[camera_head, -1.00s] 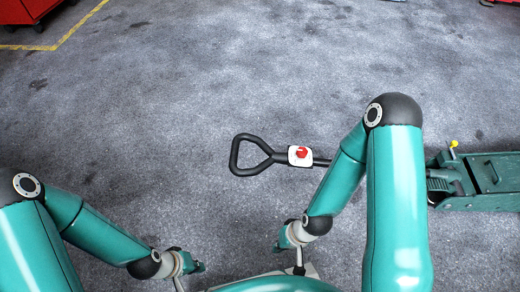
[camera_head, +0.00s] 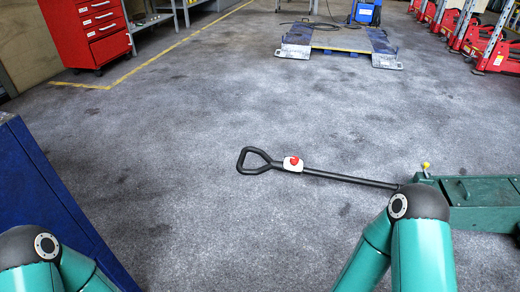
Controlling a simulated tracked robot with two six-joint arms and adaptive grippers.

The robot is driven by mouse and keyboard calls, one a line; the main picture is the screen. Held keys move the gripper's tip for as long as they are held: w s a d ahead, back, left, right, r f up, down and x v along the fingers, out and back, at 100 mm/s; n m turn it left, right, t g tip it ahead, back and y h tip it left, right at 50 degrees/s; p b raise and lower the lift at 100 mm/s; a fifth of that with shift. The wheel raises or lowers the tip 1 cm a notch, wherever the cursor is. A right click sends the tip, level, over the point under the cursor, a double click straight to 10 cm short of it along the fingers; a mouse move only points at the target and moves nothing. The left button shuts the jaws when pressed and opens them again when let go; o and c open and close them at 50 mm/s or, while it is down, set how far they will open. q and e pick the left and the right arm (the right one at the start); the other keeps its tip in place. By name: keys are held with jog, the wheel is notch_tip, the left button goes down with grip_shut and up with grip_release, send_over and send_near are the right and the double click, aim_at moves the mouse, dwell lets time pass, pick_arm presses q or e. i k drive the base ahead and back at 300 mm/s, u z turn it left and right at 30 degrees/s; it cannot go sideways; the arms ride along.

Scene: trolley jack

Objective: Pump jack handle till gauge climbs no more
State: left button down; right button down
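The jack handle (camera_head: 345,178) is a long black bar that reaches left from the jack. It ends in a black loop grip (camera_head: 243,162). A white plate with a red mark (camera_head: 293,164) sits on the bar near the loop; I cannot read it as a gauge. The green trolley jack (camera_head: 482,192) stands at the right edge, partly cut off and partly behind my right arm. A yellow knob (camera_head: 425,166) sticks up from it. Nothing touches the loop. Both my grippers are below the picture; only upper arm parts show.
A blue cabinet-like block (camera_head: 45,200) stands close at the left. A red drawer cabinet (camera_head: 92,32) is at the back left, beside a yellow floor line (camera_head: 170,47). A blue-grey lift platform (camera_head: 340,40) lies at the back. Red equipment (camera_head: 490,45) lines the back right. The middle floor is clear.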

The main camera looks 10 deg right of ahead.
aim_at(285, 167)
jog(key=z, duration=0.1)
jog(key=k, duration=0.25)
jog(key=i, duration=1.7)
jog(key=z, duration=0.05)
